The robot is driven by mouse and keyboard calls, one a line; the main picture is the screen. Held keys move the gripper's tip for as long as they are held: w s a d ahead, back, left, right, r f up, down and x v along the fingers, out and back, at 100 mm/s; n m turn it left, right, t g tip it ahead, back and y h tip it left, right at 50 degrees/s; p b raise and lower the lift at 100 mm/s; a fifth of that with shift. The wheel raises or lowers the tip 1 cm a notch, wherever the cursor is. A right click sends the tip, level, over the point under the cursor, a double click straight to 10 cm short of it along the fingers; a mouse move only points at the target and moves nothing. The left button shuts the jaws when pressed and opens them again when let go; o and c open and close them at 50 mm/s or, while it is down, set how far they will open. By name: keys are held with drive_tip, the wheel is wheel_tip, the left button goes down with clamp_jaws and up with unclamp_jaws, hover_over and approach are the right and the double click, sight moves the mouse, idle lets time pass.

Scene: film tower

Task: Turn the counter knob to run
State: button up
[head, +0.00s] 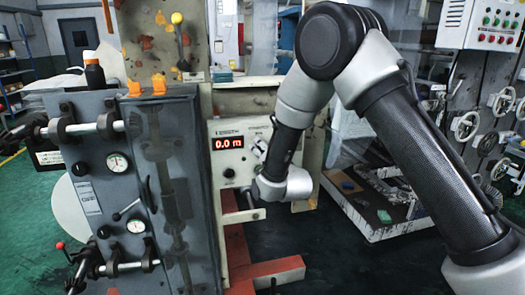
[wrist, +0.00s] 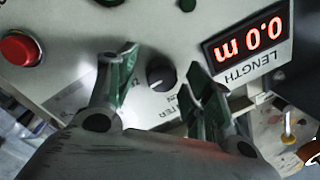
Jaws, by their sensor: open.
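The counter panel (head: 221,186) is a pale box on the machine, with a red display (head: 228,142) reading 0.0 m. In the wrist view the panel is upside down, and the display (wrist: 248,36) is at the upper right. The counter knob (wrist: 160,75) is small, round and dark, with a pale pointer mark. My gripper (wrist: 160,64) is open, with one green-padded finger on each side of the knob in the picture. I see no contact, and the remaining gap to the knob is hard to judge.
A red button (wrist: 20,48) and a dark green button (wrist: 187,5) are also on the panel. A grey machine (head: 95,180) with gauges and levers stands to the left. Red floor beams (head: 265,272) lie below the panel. A wall of handwheels (head: 465,126) is at the right.

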drive_tip(key=c, duration=1.1)
drive_tip(key=shift+o, duration=0.2)
drive_tip(key=n+h, duration=0.1)
drive_tip(key=n, duration=0.7)
drive_tip(key=n+h, duration=0.1)
drive_tip(key=n, duration=0.7)
drive_tip(key=shift+a+r+n+g, duration=0.15)
drive_tip(key=shift+a+n+g, duration=0.05)
drive_tip(key=shift+n+g, duration=0.1)
